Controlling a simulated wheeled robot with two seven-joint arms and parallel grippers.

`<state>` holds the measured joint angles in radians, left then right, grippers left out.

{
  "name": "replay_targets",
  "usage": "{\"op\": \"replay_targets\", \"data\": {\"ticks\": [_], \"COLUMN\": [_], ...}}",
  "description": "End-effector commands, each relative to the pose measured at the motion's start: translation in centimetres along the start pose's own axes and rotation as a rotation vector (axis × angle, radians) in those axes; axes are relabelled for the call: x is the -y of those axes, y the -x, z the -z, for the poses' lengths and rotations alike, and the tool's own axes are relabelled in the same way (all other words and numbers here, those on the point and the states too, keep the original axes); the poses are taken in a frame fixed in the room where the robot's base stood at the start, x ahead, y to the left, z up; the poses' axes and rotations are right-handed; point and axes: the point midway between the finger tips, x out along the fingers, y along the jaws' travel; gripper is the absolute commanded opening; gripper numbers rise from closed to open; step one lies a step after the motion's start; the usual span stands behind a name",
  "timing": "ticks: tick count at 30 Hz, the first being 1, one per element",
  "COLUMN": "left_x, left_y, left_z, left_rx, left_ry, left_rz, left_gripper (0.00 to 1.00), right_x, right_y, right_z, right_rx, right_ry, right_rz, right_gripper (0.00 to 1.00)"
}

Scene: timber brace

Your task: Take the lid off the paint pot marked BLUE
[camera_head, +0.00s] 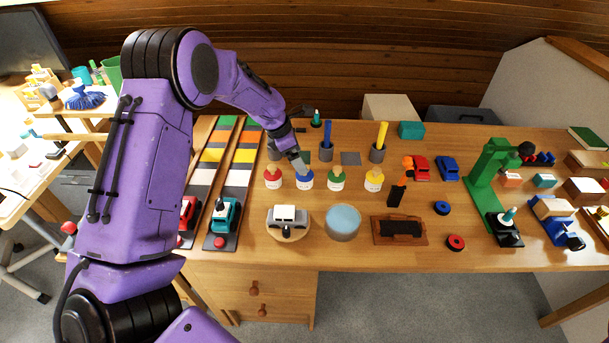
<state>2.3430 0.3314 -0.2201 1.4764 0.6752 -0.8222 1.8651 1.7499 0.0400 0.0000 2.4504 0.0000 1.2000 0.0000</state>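Several small paint pots stand in a row on the workbench. The pot with the blue band (304,183) is between the pot with the red band (273,182) and the one with the green band (336,183); the pot with the yellow band (374,183) is farther right. Any lettering is too small to read. My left gripper (299,164) points down at the top of the blue pot, its tips at or just above the lid. The gripper covers most of that lid, and whether it touches or grips it cannot be told. My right gripper is not in view.
Blue (326,142) and yellow (381,136) sticks stand in holders behind the pots. A green press (483,185) stands to the right.

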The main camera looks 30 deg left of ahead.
Motion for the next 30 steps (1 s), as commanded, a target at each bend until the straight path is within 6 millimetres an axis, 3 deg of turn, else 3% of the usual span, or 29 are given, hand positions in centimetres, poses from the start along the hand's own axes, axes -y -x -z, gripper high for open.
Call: {"op": "replay_targets", "data": {"ticks": [11, 18, 19, 24, 30], "left_x": [-0.1, -0.2, -0.2, -0.1, -0.2], "left_y": [-5.5, -6.0, -6.0, -6.0, -6.0], "left_z": [0.1, 0.0, 0.0, 0.0, 0.0], "left_rx": [-0.001, 0.001, 0.001, 0.000, 0.000], "left_ry": [0.000, 0.000, 0.000, 0.000, 0.000], "left_rz": [0.000, -0.002, -0.002, -0.002, -0.002], "left_gripper": [0.90, 0.90, 0.87, 0.32, 0.31], "right_x": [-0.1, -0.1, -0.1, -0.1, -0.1], "right_y": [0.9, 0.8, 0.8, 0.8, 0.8], "right_z": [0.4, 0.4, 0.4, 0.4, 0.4], "right_rx": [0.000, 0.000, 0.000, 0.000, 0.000], "right_ry": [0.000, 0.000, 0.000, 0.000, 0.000], "right_rz": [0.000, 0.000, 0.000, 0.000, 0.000], "right_gripper": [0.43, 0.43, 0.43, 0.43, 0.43]}}
